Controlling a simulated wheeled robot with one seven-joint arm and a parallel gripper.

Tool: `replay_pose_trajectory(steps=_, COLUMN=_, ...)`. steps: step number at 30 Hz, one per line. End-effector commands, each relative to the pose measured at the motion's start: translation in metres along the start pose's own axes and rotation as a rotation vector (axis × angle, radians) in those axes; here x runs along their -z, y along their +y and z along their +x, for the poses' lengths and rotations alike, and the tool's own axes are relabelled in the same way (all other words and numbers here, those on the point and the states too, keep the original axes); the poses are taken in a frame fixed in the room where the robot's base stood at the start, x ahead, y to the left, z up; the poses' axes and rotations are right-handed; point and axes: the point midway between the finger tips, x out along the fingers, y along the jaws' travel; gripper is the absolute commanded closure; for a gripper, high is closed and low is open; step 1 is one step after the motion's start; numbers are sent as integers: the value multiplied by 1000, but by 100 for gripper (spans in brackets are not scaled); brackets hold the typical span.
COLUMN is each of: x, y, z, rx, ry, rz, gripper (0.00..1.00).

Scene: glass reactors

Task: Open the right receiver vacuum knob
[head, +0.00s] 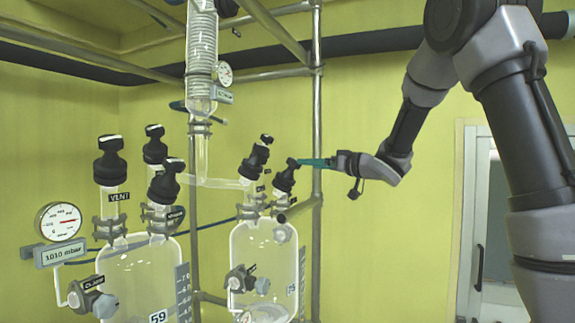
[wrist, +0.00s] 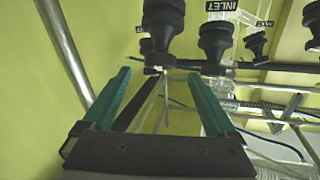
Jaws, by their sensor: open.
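The right receiver (head: 264,262) is a clear glass vessel with black knobs on top. Its right-hand knob (head: 286,177) leans to the right; I cannot read a label on it. My gripper (head: 302,162) has teal fingers, comes from the right, and its tips are at the top of this knob. In the wrist view my gripper (wrist: 158,73) is open, with nothing held. A black knob (wrist: 163,22) fills the top middle there, its end about level with the gap between the fingertips. I cannot tell whether a finger touches it.
The right receiver's other knob (head: 257,155) stands close to the left. The left receiver (head: 140,275) carries several black knobs. A metal post (head: 317,120) rises just behind my fingertips. A pressure gauge (head: 60,222) is far left. The space by the door (head: 490,210) looks clear.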

Motion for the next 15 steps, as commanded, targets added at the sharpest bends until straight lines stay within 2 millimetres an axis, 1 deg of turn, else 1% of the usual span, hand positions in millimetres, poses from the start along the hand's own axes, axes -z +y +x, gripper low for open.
replay_pose_trajectory(steps=5, x=-1, y=-2, z=25, rx=5, ry=-2, rz=-3, gripper=8)
replay_pose_trajectory(steps=12, x=-1, y=-1, z=71, rx=3, ry=-1, rz=-3, gripper=8)
replay_pose_trajectory(steps=15, x=0, y=-1, z=86, rx=2, ry=-1, rz=-4, gripper=8)
